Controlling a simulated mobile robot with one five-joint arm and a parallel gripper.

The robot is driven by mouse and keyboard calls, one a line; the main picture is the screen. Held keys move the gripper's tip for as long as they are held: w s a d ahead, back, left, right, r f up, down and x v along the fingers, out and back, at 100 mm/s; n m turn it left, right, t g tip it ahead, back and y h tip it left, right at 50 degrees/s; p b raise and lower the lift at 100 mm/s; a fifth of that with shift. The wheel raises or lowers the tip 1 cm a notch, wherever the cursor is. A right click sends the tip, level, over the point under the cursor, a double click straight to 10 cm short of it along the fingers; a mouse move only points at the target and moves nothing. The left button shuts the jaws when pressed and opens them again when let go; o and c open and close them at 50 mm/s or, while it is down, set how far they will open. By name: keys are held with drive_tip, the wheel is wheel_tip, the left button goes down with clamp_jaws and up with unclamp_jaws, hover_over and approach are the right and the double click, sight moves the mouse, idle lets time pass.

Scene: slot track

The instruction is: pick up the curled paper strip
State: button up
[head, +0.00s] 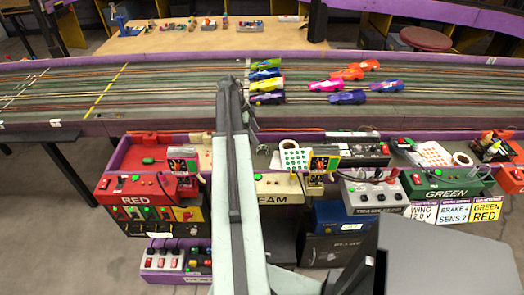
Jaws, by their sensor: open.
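I cannot make out the curled paper strip for certain. A small white piece (275,160) lies on the shelf left of the dotted sticker sheet (295,157), just right of my arm; it is too small to tell whether it is curled paper. My arm rises from the bottom of the head view, crosses in front of the shelf and reaches the track edge.
The slot track (180,95) crosses behind, with several toy cars (326,86) on it. Free room there is narrow.

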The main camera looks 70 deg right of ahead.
sight(262, 148)
drive_tip(key=b+x, duration=0.7)
drive_tip(key=x, duration=0.1)
drive_tip(key=shift+w+a+f, duration=0.1)
drive_tip(key=shift+w, duration=0.05)
clamp_jaws()
